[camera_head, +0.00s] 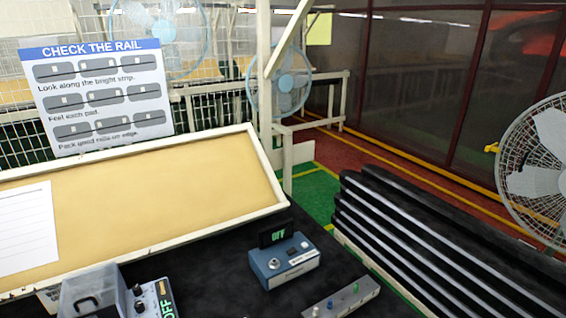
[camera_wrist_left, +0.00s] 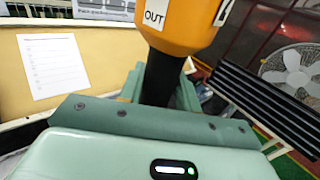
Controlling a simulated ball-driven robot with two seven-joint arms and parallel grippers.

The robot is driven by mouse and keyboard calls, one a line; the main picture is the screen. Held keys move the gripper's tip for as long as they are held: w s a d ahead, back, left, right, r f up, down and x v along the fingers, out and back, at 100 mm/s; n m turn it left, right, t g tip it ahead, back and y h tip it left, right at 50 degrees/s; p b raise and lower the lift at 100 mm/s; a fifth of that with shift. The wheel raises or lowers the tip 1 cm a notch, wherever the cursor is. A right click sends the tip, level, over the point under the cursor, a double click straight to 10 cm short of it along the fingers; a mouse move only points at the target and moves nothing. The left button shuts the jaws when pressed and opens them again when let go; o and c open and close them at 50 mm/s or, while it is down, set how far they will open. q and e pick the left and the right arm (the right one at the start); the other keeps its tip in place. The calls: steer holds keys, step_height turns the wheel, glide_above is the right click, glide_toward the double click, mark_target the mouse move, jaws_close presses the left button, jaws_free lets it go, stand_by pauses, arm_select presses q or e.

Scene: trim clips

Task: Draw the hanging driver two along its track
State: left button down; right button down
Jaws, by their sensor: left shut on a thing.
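The hanging driver (camera_wrist_left: 182,32) shows in the left wrist view as an orange body with a white OUT label and a black lower part. Part of a second label shows at its right edge, too cut off to read. Its upper end and its track are out of frame. My left gripper (camera_wrist_left: 159,88) is green, with a finger on each side of the driver's black part, and is shut on it. The head view shows neither the driver nor a gripper. My right gripper is not in view.
A tan sloped board (camera_head: 150,190) with a paper sheet stands at left. A blue box (camera_head: 284,262) with an OFF display and a button strip (camera_head: 341,300) sit on the dark bench. Stacked black rails (camera_head: 420,235) lie right, near a fan (camera_head: 537,165).

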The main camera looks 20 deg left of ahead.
arm_select(q)
steer(key=c, duration=0.9)
jaws_free()
steer(key=s+d+b, duration=0.1)
steer(key=s+b, duration=0.3)
steer(key=s, duration=1.2)
steer(key=shift+s+d, duration=0.2)
steer(key=shift+d, duration=0.05)
steer(key=shift+r, duration=0.15)
